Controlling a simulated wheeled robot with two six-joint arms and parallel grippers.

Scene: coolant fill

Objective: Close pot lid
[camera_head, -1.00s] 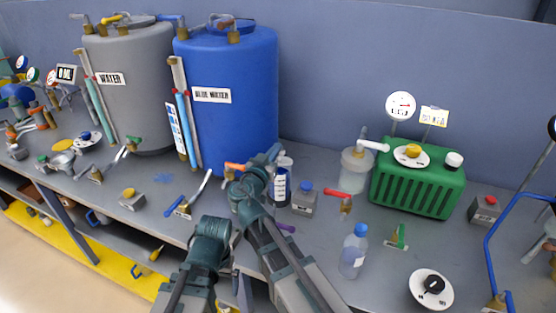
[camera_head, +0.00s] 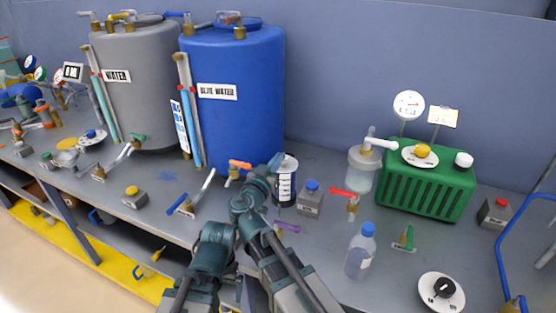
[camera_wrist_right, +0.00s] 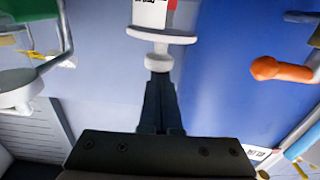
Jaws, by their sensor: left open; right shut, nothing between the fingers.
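A small cylindrical pot (camera_head: 288,182) with a black-and-white marked side stands on the bench, right of my right gripper (camera_head: 276,163). My wrist partly hides it. In the right wrist view, which looks upside down, my right gripper (camera_wrist_right: 159,85) is shut, with its narrow fingertips at a round white knob under a wide white disc (camera_wrist_right: 160,36). A white label shows beyond the disc. I cannot tell whether the fingertips touch the knob, or whether the disc is seated on the pot.
The blue tank (camera_head: 240,110) and grey tank (camera_head: 137,95) stand behind. An orange-handled valve (camera_head: 238,166) is close left of my right gripper. A grey box with a blue cap (camera_head: 310,198), a red-handled valve (camera_head: 350,203) and a clear bottle (camera_head: 360,252) stand to the right.

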